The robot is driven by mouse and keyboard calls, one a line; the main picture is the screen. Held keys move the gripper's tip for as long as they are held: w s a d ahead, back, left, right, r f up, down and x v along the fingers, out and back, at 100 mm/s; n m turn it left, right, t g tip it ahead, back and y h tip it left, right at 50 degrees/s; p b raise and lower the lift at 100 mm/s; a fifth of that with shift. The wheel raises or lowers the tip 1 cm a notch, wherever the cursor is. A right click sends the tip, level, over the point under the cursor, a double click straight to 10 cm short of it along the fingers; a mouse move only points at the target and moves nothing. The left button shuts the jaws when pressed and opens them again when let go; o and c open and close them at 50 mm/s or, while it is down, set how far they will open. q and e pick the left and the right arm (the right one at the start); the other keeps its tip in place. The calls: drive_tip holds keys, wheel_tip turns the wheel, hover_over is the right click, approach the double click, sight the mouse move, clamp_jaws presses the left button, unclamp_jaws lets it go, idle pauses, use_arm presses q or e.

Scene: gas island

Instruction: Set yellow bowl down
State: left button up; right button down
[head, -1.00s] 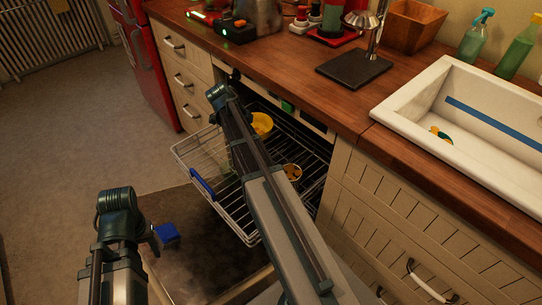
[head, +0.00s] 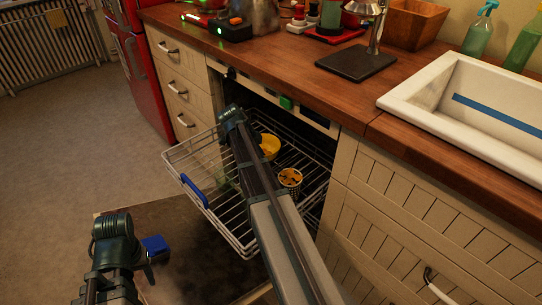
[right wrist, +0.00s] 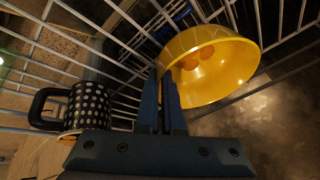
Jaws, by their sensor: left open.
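The yellow bowl (head: 270,146) is inside the pulled-out wire rack (head: 215,213), beside my right arm. In the right wrist view the bowl (right wrist: 222,78) is tilted, its opening towards the camera. My right gripper (right wrist: 160,75) has its fingers close together at the bowl's left edge and appears shut on its wall. In the head view my right arm hides part of the bowl and rack, so contact with the wires is unclear. My left gripper (head: 147,268) is open at the lower left, away from the bowl.
A black mug with white dots (right wrist: 88,105) stands in the rack, left of the fingers; it also shows in the head view (head: 290,178). The wooden counter (head: 290,52) overhangs behind the rack.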

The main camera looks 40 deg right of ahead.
sight(272, 156)
drive_tip(key=d, duration=0.3)
drive_tip(key=shift+s+d, duration=0.2)
drive_tip(key=shift+s, duration=0.15)
drive_tip(key=shift+d+f+b, duration=0.3)
drive_tip(key=shift+f+b, duration=0.15)
drive_tip(key=shift+b, duration=0.05)
drive_tip(key=shift+f, duration=0.15)
drive_tip(key=shift+a, duration=0.1)
drive_tip(key=shift+f, duration=0.1)
drive_tip(key=c, duration=1.1)
unclamp_jaws()
drive_tip(key=shift+o, duration=0.2)
